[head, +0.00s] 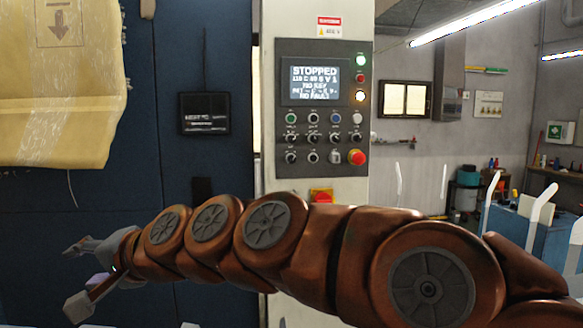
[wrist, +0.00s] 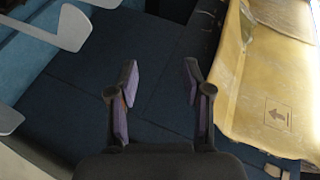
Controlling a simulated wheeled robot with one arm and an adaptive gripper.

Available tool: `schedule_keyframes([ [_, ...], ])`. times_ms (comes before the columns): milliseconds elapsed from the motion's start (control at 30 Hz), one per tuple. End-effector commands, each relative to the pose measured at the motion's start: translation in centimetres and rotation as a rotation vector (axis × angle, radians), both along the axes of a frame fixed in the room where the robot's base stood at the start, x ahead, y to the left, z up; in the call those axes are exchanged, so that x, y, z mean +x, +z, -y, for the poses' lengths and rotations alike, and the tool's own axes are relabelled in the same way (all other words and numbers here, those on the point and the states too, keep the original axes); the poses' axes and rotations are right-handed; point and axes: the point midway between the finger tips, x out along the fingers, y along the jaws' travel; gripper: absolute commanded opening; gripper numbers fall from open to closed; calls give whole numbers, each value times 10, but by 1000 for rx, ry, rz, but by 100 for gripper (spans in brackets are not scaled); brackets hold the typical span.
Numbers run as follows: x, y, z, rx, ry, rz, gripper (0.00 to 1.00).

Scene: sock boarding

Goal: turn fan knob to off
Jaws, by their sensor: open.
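The control panel (head: 324,105) is on the upright white cabinet in the head view. Its black selector knobs (head: 291,157) sit in the lower rows among coloured buttons. Their labels are too small to read, so I cannot tell which is the fan knob or how it is set. My gripper (head: 80,279) is at the lower left of the head view, well left of and below the panel. In the wrist view my gripper (wrist: 160,74) is open and empty, with its purple-grey finger pads apart over a dark blue surface. The panel is not in the wrist view.
The panel's screen (head: 315,82) reads STOPPED. A red emergency button (head: 357,157) is at its lower right. A yellow sheet (head: 62,85) hangs at the left and also shows in the wrist view (wrist: 268,90). White boarding forms (head: 543,195) stand at the right.

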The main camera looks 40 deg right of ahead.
Motion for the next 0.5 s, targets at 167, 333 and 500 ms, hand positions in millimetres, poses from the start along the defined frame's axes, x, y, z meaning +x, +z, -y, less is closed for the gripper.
schedule_keyframes([
  [167, 47, 102, 94, 454, -306, 193, 50],
  [333, 59, 151, 230, 909, -618, 330, 50],
  [500, 43, 140, 360, 1301, -905, 418, 50],
])
